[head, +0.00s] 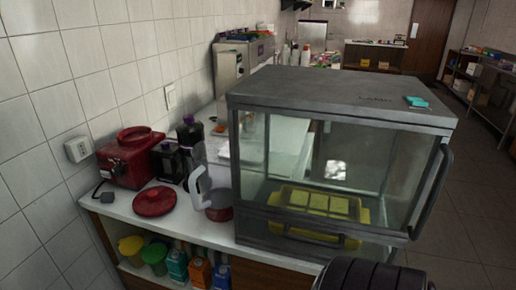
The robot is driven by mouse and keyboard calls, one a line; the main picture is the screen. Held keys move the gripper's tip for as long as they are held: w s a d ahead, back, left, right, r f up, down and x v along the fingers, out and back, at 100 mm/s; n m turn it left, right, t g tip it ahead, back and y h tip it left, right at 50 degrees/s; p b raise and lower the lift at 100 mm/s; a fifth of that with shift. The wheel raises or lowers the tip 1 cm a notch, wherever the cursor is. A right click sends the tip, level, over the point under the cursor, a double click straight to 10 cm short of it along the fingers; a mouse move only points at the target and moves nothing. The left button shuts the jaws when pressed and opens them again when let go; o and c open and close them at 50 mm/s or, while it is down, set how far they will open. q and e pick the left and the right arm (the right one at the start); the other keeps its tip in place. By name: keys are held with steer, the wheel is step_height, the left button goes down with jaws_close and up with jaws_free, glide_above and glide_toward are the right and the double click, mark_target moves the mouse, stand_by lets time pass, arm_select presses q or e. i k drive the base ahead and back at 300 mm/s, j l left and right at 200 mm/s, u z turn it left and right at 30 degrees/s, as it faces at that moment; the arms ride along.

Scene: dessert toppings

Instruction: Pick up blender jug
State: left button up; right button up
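The blender jug (217,186) stands upright on the white counter, just left of the glass display case. It is clear, with a white handle on its left side and a dark red bottom. A round red lid (154,202) lies on the counter to its left. A red appliance body (131,158) stands behind the lid against the tiled wall. I cannot tell for sure whether it is the blender's base. Neither of my grippers is in view.
The display case (340,99) with a yellow tray (318,204) inside stands close to the jug's right. Dark bottles (190,137) stand behind the jug. Cartons and tubs (177,264) fill the shelf below. Open floor lies to the right.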

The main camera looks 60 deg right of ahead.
mark_target(211, 157)
steer(key=z, duration=1.5)
